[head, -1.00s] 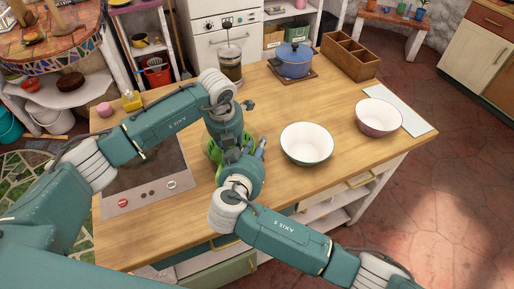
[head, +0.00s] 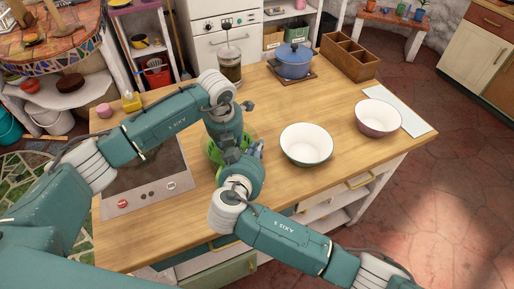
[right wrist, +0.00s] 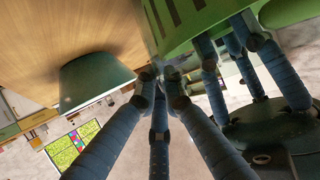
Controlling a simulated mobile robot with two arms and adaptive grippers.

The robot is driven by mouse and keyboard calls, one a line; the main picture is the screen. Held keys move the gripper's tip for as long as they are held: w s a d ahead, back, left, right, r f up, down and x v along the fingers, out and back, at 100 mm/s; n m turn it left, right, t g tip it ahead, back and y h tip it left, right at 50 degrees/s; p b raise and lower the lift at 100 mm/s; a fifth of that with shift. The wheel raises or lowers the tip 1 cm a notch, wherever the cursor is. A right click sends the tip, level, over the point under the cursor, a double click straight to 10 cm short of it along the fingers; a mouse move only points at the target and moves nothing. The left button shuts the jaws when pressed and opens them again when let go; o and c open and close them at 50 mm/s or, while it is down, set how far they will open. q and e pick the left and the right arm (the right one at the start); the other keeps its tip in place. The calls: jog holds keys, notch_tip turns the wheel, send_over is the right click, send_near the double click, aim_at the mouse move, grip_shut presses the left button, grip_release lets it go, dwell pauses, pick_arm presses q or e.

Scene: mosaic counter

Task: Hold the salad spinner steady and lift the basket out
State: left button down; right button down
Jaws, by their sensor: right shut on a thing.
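The green salad spinner (head: 213,151) stands on the counter, mostly hidden behind my arms in the head view. In the right wrist view its green slotted side (right wrist: 178,14) shows at the top. My right gripper (head: 258,149) is at the spinner's right side. Its blue-grey fingertips meet at the green edge in the right wrist view (right wrist: 157,76), shut on the spinner. My left gripper is hidden in the head view. In the right wrist view its fingers (right wrist: 238,40) reach to the green spinner; their grip is unclear. I cannot tell basket from bowl.
A white bowl (head: 306,144) stands close to the right of my right gripper. Another bowl (head: 379,117) is farther right. A blue pot (head: 293,62), a wooden box (head: 350,57) and a glass press (head: 229,66) stand at the back. The cooktop (head: 145,182) is at left.

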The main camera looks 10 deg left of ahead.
pick_arm(q)
jog(key=shift+w+r, duration=0.1)
pick_arm(e)
jog(key=shift+s+f, duration=0.2)
jog(key=shift+f, duration=0.1)
